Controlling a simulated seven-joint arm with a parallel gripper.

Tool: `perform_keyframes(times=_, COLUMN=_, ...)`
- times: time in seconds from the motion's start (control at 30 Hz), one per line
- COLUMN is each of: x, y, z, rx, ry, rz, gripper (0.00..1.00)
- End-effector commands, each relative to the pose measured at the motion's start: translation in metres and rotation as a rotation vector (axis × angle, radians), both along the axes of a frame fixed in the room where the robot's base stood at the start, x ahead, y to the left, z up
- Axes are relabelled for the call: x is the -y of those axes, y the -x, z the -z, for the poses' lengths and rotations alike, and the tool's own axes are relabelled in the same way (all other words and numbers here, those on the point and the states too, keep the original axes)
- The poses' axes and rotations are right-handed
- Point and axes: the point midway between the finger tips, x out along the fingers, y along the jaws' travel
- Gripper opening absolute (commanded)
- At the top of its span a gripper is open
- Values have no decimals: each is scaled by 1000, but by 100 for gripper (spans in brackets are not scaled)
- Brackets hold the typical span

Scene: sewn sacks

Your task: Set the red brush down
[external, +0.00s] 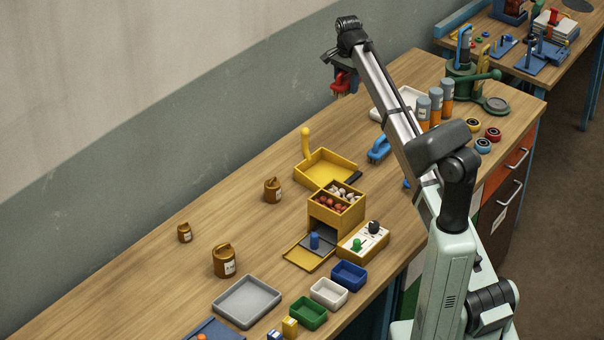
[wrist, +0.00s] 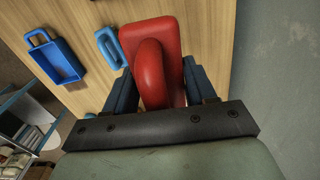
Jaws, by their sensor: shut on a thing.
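The red brush (external: 340,83) hangs in my gripper (external: 343,72), high at the far back of the workbench, near the wall, in the external view. In the wrist view the red brush (wrist: 150,45) fills the space between the two dark blue fingers of my gripper (wrist: 163,90), which are shut on its curved handle. The brush appears raised clear of the wooden bench top (wrist: 205,35). Its underside is hidden.
A yellow dustpan (external: 325,179), a yellow sorting box (external: 335,216), brown jars (external: 224,261) and trays (external: 247,313) stand on the bench. A blue handled item (external: 379,149) and orange-grey cylinders (external: 434,100) are at right. The bench's back left is mostly bare.

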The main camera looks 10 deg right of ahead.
Motion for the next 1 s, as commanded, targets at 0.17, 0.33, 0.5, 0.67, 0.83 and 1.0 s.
perform_keyframes(times=0.17, x=-42, y=20, z=0, rx=1, ry=1, rz=-10, gripper=21)
perform_keyframes(times=0.33, x=-95, y=49, z=0, rx=1, ry=0, rz=-18, gripper=21)
perform_keyframes(times=0.5, x=-154, y=86, z=0, rx=1, ry=0, rz=-27, gripper=21)
perform_keyframes(times=0.67, x=-207, y=126, z=0, rx=1, ry=0, rz=-37, gripper=21)
perform_keyframes(times=0.83, x=-258, y=171, z=0, rx=1, ry=0, rz=-45, gripper=21)
perform_keyframes(times=1.0, x=-305, y=219, z=0, rx=1, ry=0, rz=-54, gripper=21)
